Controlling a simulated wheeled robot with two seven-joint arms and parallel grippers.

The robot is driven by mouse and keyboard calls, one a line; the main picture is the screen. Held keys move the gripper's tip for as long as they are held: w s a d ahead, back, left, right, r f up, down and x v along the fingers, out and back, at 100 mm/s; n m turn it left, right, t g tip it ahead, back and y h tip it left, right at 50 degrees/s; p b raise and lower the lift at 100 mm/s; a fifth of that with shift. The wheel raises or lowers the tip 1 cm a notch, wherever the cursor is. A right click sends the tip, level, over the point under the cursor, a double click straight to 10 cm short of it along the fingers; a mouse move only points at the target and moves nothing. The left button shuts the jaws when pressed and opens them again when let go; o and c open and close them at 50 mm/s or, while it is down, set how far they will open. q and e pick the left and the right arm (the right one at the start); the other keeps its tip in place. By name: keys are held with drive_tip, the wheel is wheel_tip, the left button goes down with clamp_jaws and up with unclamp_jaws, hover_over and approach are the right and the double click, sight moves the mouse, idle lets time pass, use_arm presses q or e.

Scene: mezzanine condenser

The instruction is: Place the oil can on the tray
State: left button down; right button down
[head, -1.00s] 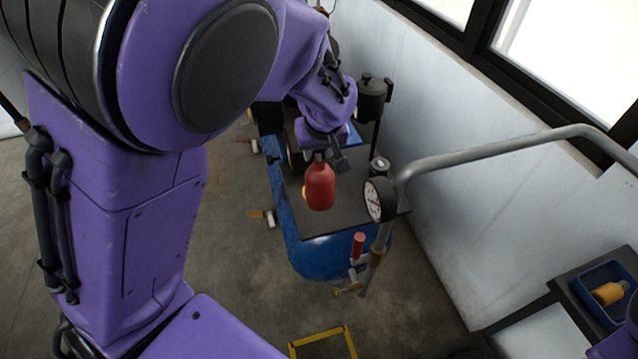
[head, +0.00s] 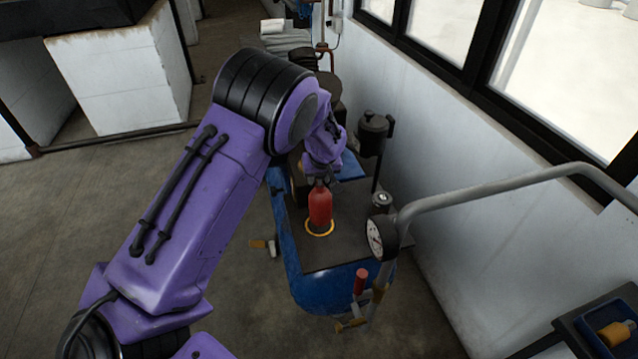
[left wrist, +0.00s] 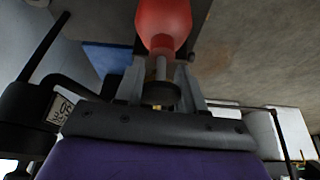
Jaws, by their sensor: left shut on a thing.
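The red bottle-shaped oil can (head: 320,206) is upright over the dark top of the blue tank unit. A yellow ring (head: 322,234) shows around its base; I cannot tell whether the can touches the top. My left gripper (head: 321,180) is shut on the can's narrow neck from behind. In the left wrist view the can's red body (left wrist: 163,22) is beyond the fingers (left wrist: 160,88). A flat blue piece (head: 351,166), perhaps the tray, lies behind the gripper; it also shows in the left wrist view (left wrist: 106,58). My right gripper is out of view.
A pressure gauge (head: 376,238) and a grey handrail (head: 490,190) stand right of the can. A small tin (head: 382,203) and a black pot (head: 373,135) are near the wall. A blue bin (head: 590,322) with a yellow-orange item (head: 616,334) is at lower right.

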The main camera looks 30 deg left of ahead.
sight(319, 184)
use_arm(q)
wheel_tip(319, 184, down, 3)
drive_tip(key=shift+w+f+p, duration=0.15)
drive_tip(key=shift+p, duration=0.35)
drive_tip(key=c, duration=0.7)
unclamp_jaws()
drive_tip(key=b+v, duration=0.1)
drive_tip(key=v, duration=1.1)
